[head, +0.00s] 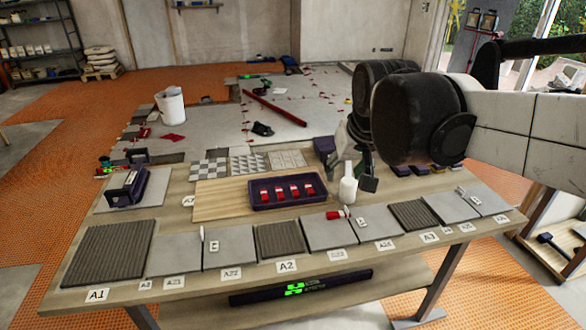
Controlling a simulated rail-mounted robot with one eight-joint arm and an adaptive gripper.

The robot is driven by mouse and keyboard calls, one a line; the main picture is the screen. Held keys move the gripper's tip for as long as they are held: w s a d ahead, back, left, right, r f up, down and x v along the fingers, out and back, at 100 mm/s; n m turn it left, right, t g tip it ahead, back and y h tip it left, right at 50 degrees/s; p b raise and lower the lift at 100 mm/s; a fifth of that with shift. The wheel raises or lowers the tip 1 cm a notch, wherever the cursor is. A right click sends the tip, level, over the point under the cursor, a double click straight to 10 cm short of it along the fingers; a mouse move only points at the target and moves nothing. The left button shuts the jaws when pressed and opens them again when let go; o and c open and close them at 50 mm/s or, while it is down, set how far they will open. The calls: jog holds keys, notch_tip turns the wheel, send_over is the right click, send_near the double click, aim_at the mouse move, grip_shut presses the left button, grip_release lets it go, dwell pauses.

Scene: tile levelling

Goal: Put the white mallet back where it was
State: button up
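A white object that looks like the white mallet (348,189) shows right of the dark tray, below my arm. It is upright, with a wide lower part and a narrower top. My gripper (361,179) points down at the same spot, and a dark finger-like part shows just right of the white object. My arm's dark joints cover much of the gripper from above. I cannot tell whether the fingers touch the white object, or whether it stands on the table or hangs just above it.
The workbench (180,217) carries a row of labelled grey tiles along its front. A dark tray (262,201) with several red pieces lies on a wooden board (215,205). A black mallet (552,241) is on a low shelf at right.

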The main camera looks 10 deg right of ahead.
jog(key=s+a+f, duration=0.1)
jog(key=s+f, duration=0.2)
jog(key=s, duration=0.3)
jog(key=s+a+f+n+t, duration=0.1)
jog(key=s+a+f, duration=0.1)
jog(key=s, duration=0.5)
jog(key=shift+a+f+t, duration=0.15)
jog(key=shift+f+t, duration=0.15)
jog(key=shift+f, duration=0.5)
